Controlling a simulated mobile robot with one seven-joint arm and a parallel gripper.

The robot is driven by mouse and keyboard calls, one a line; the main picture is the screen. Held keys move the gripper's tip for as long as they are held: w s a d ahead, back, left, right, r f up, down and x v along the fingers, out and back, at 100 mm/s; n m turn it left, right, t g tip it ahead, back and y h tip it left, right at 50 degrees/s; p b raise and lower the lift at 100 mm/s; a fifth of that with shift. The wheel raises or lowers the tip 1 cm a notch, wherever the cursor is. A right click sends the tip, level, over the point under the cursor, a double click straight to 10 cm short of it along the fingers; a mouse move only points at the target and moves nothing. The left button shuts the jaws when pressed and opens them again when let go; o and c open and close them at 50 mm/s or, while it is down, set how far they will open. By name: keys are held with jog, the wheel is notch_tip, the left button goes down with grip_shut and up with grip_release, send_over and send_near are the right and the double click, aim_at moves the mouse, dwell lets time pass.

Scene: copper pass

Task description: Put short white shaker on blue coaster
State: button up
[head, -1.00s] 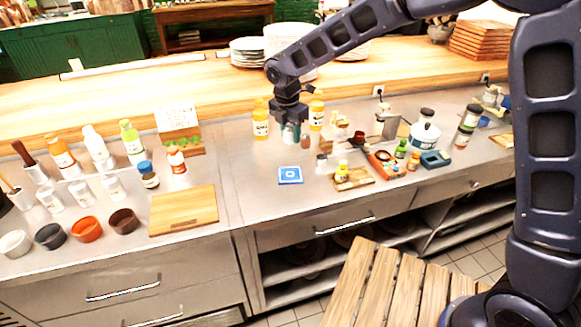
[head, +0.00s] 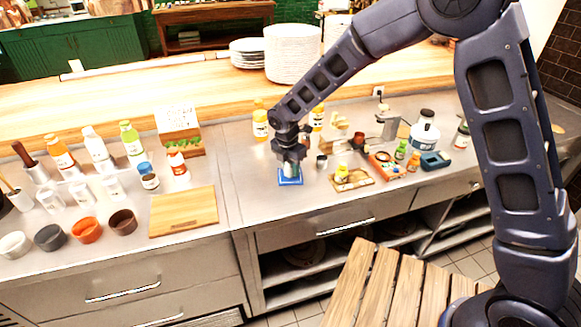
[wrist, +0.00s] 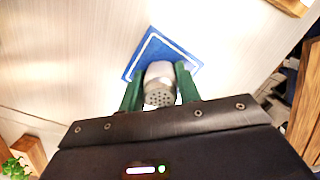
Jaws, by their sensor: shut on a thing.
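My gripper (head: 290,168) is shut on the short white shaker (wrist: 159,86), with one green finger on each side of it. The shaker's grey perforated top faces the wrist camera. The blue coaster (wrist: 150,52), square with a white outline, lies on the steel counter behind the shaker in the wrist view. In the head view the shaker and gripper are over the coaster (head: 290,182), and they hide much of its middle. I cannot tell whether the shaker's base touches the coaster.
A wooden board (head: 183,212) lies to the left. A small board with a yellow-green jar (head: 342,173) stands close to the right of the coaster. Yellow-orange bottles (head: 260,124) stand behind. The counter in front and left of the coaster is clear.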

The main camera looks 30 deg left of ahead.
aim_at(288, 163)
jog(key=shift+f, duration=0.15)
jog(key=o, duration=1)
jog(key=r, duration=0.4)
jog(key=s+r, duration=0.1)
jog(key=r, duration=0.7)
jog(key=shift+s+a+r, duration=0.15)
jog(key=shift+s, duration=0.05)
